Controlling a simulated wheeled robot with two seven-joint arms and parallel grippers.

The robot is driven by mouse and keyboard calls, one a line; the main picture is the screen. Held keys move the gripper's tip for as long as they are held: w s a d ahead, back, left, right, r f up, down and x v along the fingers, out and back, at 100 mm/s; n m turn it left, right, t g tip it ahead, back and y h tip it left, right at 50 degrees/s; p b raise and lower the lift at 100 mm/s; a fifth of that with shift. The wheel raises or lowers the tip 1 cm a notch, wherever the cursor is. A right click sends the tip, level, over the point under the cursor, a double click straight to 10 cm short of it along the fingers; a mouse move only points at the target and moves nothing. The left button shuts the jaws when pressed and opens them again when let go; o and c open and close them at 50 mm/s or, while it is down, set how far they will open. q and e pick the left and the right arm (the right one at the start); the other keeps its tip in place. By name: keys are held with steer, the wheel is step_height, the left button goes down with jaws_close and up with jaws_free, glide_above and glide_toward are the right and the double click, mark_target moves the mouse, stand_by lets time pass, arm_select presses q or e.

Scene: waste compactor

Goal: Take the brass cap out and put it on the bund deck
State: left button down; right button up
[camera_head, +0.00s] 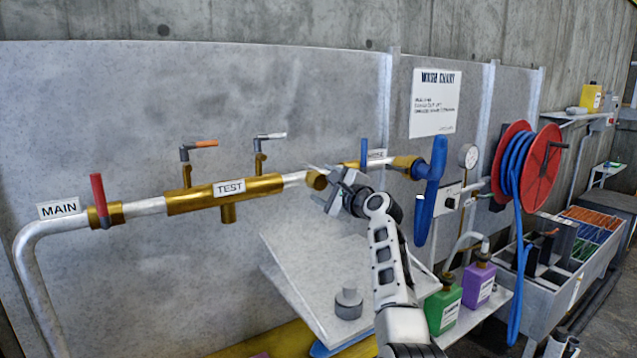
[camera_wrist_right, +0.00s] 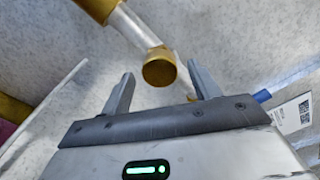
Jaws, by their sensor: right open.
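My right gripper (camera_head: 329,187) is open and empty, just right of the cap in the head view. I cannot tell whether the cap lies between the fingers or just beyond them. A flat grey slab (camera_head: 305,262) lies below the pipe and may be the bund deck; I see no label on it. My left gripper is out of view.
The red-handled MAIN valve (camera_head: 98,195) and two small valves (camera_head: 187,152) are to the left. A grey knobbed cylinder (camera_head: 348,303) stands on the slab. Green (camera_head: 443,308) and purple (camera_head: 478,284) jugs are beside it.

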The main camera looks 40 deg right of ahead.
steer(key=c, duration=1.1)
steer(key=shift+f+n+b, duration=0.1)
steer(key=shift+n+b, duration=0.6)
steer(key=shift+n, duration=0.2)
steer(key=shift+d+n+b, duration=0.1)
steer(key=shift+n+b, duration=0.55)
steer(key=shift+n, duration=0.45)
steer(key=shift+r+n, duration=0.2)
steer(key=shift+n, duration=0.5)
steer(key=shift+f+n+b, duration=0.2)
steer(key=shift+n+b, duration=0.7)
steer(key=shift+b, duration=0.05)
steer(key=shift+r+n+b, duration=0.1)
steer(key=shift+n+b, duration=0.4)
steer(key=shift+n, duration=0.6)
steer(key=shift+r+n, duration=0.1)
steer(key=shift+n, duration=0.4)
